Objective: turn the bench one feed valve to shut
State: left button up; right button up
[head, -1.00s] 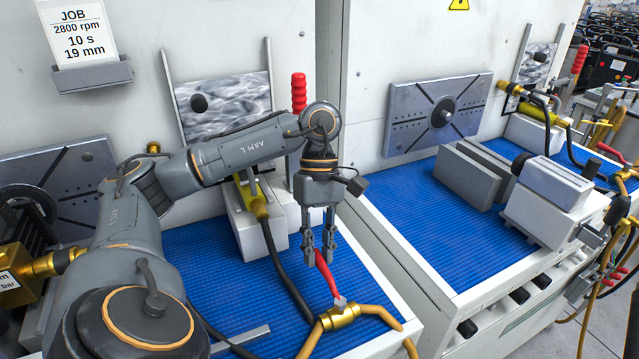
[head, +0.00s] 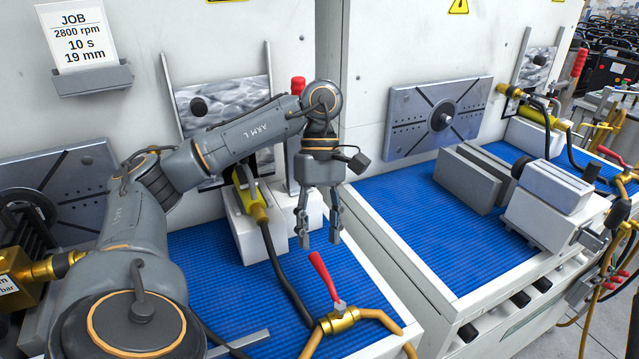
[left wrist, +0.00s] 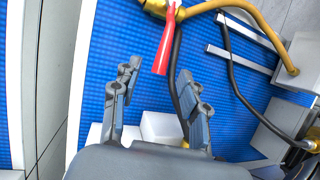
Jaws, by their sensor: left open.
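The feed valve on the near bench has a brass body (head: 338,321) and a red lever handle (head: 323,275). The lever slants up and to the left from the body, across the line of the hose. My left gripper (head: 320,242) is open and empty, above and behind the lever's free end, apart from it. In the left wrist view the red lever (left wrist: 165,42) hangs down from the brass body (left wrist: 158,5) at the top edge. Its free end points toward the gap between the open fingers (left wrist: 150,95). My right gripper is not in view.
The blue mat (head: 215,285) is mostly clear around the valve. A yellow nozzle (head: 252,198) on a white block (head: 255,238) stands behind, with a black hose running forward. A second bench with grey blocks (head: 470,178) stands to the right. A metal bar (head: 240,343) lies at the front.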

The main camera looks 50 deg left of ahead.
pick_arm(q)
jog(key=v, duration=0.8)
dwell(0.4)
dwell(0.7)
